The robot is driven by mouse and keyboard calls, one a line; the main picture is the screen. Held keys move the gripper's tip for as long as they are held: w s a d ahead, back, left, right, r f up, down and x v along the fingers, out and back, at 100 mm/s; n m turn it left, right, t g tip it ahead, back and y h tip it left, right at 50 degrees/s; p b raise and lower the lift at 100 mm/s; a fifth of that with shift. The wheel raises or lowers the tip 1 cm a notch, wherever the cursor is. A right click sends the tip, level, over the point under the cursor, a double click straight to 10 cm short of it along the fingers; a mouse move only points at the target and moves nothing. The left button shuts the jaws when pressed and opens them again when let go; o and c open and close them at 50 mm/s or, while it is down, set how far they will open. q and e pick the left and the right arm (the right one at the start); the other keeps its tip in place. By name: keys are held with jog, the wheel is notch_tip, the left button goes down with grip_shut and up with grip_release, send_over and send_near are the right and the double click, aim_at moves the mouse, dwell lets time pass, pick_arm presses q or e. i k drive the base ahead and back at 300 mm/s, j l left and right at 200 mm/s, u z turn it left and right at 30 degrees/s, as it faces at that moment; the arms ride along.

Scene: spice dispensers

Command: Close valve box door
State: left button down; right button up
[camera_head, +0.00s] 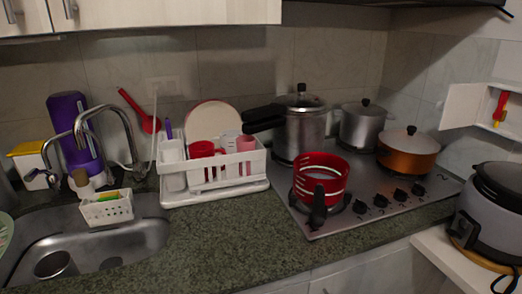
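The white valve box (512,122) is set in the tiled wall at the far right and is cut off by the picture's edge. Its white door (462,105) stands open, swung out to the left of the box. A valve with a red handle (501,104) and a yellow part shows inside the open box. Neither of my grippers is in view, so where they are relative to the door cannot be seen.
A grey rice cooker (482,222) stands on a white surface below the box. An orange pot (408,152), metal pots and a red pan (322,178) stand on the stove (345,222). A dish rack (212,182) and sink (100,245) are left. The front counter is clear.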

aim_at(459, 109)
jog(key=z, duration=0.95)
